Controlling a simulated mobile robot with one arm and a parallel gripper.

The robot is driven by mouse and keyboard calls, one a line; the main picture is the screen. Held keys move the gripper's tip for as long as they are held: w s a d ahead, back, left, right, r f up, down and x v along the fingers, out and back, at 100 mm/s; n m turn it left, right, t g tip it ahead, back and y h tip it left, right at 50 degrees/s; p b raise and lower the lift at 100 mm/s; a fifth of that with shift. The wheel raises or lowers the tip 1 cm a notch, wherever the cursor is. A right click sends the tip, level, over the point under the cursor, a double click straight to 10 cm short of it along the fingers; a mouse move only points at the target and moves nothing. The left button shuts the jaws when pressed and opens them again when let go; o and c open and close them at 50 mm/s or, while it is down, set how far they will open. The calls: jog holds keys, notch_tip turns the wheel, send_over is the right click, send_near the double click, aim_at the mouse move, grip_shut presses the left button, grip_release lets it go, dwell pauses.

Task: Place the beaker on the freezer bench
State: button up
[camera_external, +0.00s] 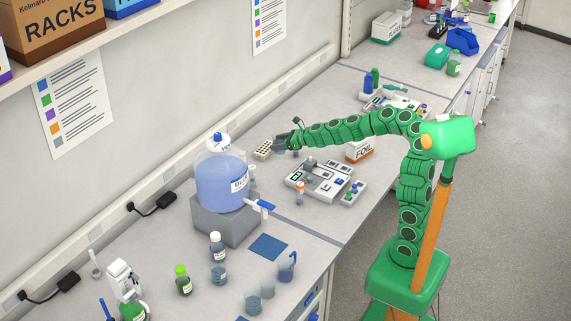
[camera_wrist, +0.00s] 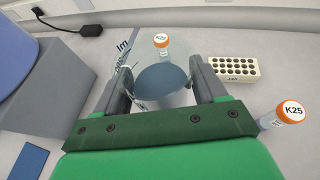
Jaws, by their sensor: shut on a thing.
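My gripper (camera_wrist: 161,88) is shut on a clear glass beaker (camera_wrist: 148,88), with one finger on each side of it. The beaker has dark printed marks on its left and a blue-grey area low inside. In the external view my gripper (camera_external: 287,142) is over the bench near the wall, right of the big blue carboy; the beaker is small and mostly hidden there. I cannot tell whether it touches the bench. The long pale bench (camera_external: 330,92) runs along the wall; no label shows which part is the freezer bench.
A white vial rack (camera_wrist: 235,69) stands right of the beaker, and an orange-capped vial (camera_wrist: 162,41) shows just behind it. Another capped vial (camera_wrist: 289,112) is near my right finger. The carboy (camera_external: 222,184) stands on a grey block (camera_external: 225,222).

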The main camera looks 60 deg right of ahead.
jog(key=d+m+g+h, duration=0.2)
jog(key=d+m+h, duration=0.9)
jog(key=d, duration=0.9)
jog(key=s+d+f+m+g+h, duration=0.1)
jog(key=s+d+m+g+h, duration=0.2)
jog(key=s+d+m+g, duration=0.4)
jog(key=s+d+f+m+g+h, duration=0.1)
jog(key=s+d+m+g+h, duration=0.3)
jog(key=s, duration=0.5)
jog(key=shift+n, duration=0.3)
jog(key=shift+w+d+f, duration=1.4)
jog(key=shift+w+f, duration=0.2)
jog(key=shift+w, duration=0.15)
jog(key=shift+w+d+f, duration=1.4)
jog(key=shift+w+f, duration=0.2)
jog(key=shift+w, duration=0.2)
jog(key=shift+w+d+f, duration=1.4)
jog(key=shift+w+f, duration=0.2)
jog(key=shift+w, duration=0.15)
jog(key=shift+w+d+f, duration=0.15)
jog(key=shift+w+f, duration=0.05)
jog(key=shift+f, duration=1.7)
